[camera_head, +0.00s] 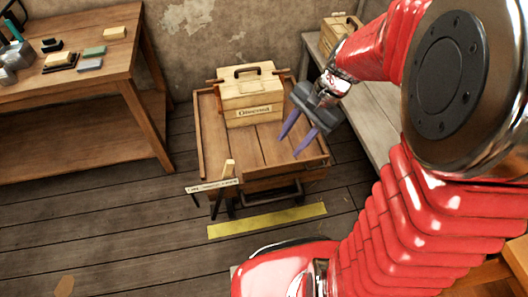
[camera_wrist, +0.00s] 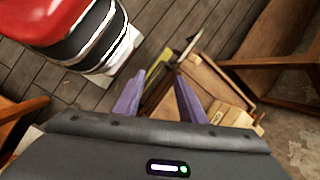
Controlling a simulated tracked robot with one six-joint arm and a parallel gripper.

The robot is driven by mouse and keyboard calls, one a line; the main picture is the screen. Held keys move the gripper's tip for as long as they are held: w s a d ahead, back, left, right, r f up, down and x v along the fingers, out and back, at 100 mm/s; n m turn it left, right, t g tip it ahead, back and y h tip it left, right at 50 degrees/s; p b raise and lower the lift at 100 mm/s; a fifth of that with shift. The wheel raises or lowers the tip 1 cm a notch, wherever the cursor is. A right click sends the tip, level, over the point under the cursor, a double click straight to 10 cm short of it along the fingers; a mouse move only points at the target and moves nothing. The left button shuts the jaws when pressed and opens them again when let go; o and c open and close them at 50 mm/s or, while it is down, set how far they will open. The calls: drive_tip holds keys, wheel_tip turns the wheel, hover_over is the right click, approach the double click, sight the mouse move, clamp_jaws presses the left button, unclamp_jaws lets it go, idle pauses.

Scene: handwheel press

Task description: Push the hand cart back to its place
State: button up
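The hand cart (camera_head: 212,140) is a low wooden cart on the plank floor near the wall. A wooden box with a dark handle and a label (camera_head: 250,95) stands on its deck. In the wrist view the cart (camera_wrist: 203,82) lies beyond the parted fingers (camera_wrist: 160,76).
A yellow strip (camera_head: 268,220) lies on the floor just in front of the cart. A workbench (camera_head: 70,85) with small blocks stands left. A grey-topped bench (camera_head: 372,130) with another box stands close on the right. Open floor (camera_head: 110,225) lies at the front left.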

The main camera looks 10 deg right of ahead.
drive_tip(key=w+d+f+m+y, duration=0.2)
drive_tip(key=f+m, duration=0.2)
drive_tip(key=f, duration=0.2)
drive_tip(key=w+d+f+m+y, duration=0.2)
drive_tip(key=w+f+m, duration=0.15)
drive_tip(key=f, duration=0.25)
drive_tip(key=m+t+y, duration=0.3)
drive_tip(key=m+t, duration=0.8)
drive_tip(key=m, duration=1.6)
approach(272, 200)
drive_tip(key=s+d, duration=0.1)
drive_tip(key=s+d+f, duration=0.1)
drive_tip(key=d, duration=0.1)
drive_tip(key=shift+s, duration=0.1)
drive_tip(key=shift+x, duration=6.9)
drive_tip(key=shift+r, duration=0.25)
